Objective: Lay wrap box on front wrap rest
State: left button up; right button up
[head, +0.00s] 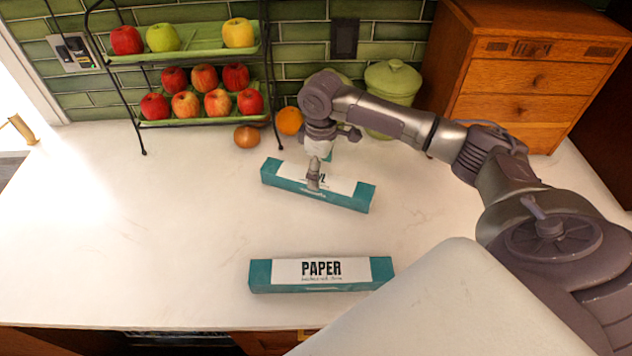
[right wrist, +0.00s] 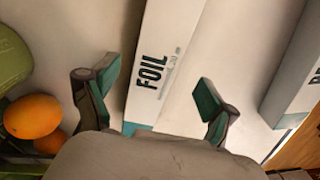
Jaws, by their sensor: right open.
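A teal and white wrap box labelled FOIL (head: 340,190) lies slightly askew on the counter; the right wrist view shows its label clearly (right wrist: 165,75). My right gripper (head: 316,175) points down over this box and hides part of its label. In the right wrist view my right gripper (right wrist: 155,95) is open, one finger on each side of the box, with gaps between. A second box, labelled PAPER (head: 320,274), lies nearer the counter's front edge. I cannot make out a separate front wrap rest. My left gripper is not in view.
A wire rack with green trays (head: 190,52) of apples stands at the back left. A green jar (head: 393,82) and a wooden drawer cabinet (head: 535,75) stand behind my right arm. The left counter is clear.

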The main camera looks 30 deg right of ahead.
jog(key=f+p, duration=0.1)
jog(key=f, duration=0.1)
jog(key=w+f+p, duration=0.1)
jog(key=f, duration=0.2)
jog(key=shift+a, duration=0.2)
jog(key=shift+f, duration=0.2)
jog(key=shift+w+r, duration=0.1)
jog(key=c, duration=1.5)
